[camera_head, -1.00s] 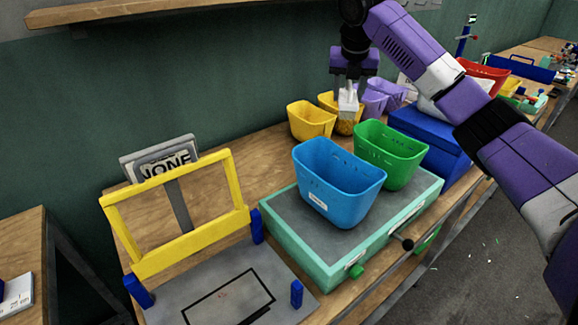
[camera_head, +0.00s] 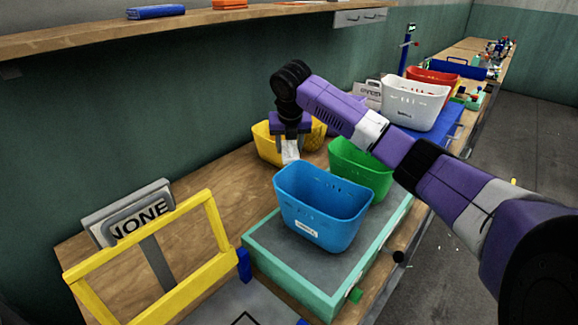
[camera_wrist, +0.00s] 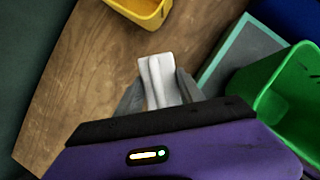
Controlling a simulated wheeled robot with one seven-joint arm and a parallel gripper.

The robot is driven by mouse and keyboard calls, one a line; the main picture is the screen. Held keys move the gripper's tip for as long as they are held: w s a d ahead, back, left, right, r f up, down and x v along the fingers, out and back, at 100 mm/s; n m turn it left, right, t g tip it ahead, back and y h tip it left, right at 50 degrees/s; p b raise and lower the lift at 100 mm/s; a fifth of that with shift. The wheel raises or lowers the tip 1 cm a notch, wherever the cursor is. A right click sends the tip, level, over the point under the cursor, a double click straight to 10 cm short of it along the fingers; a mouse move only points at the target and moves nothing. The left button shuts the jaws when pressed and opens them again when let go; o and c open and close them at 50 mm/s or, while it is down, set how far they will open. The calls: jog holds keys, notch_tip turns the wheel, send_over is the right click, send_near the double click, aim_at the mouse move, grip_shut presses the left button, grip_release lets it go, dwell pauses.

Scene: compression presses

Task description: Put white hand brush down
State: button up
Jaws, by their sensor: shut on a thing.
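The white hand brush (camera_head: 290,152) is held in my gripper (camera_head: 291,138), pointing down, beside the front of a yellow bin (camera_head: 266,149). In the wrist view the brush (camera_wrist: 158,80) sits between the two grey fingers of my gripper (camera_wrist: 160,95), with bare wooden tabletop (camera_wrist: 100,85) around it. The yellow bin shows there at the top edge (camera_wrist: 150,12). I cannot tell whether the brush touches the table. Its gripped end is partly hidden by the fingers.
A blue bin (camera_head: 322,207) and a green bin (camera_head: 360,172) stand on the teal-edged press (camera_head: 290,268). A yellow frame (camera_head: 150,258) is nearer. Bare wood lies left of the brush.

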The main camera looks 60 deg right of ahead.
aim_at(291, 143)
notch_tip(291, 143, down, 7)
jog(key=shift+f, duration=0.2)
dwell(0.3)
jog(key=shift+f, duration=0.35)
jog(key=shift+f, duration=0.25)
jog(key=o, duration=1.5)
jog(key=shift+c, duration=0.2)
jog(key=shift+r, duration=0.1)
jog(key=v, duration=1.3)
jog(key=shift+w+d+r, duration=0.1)
jog(key=shift+d, duration=0.15)
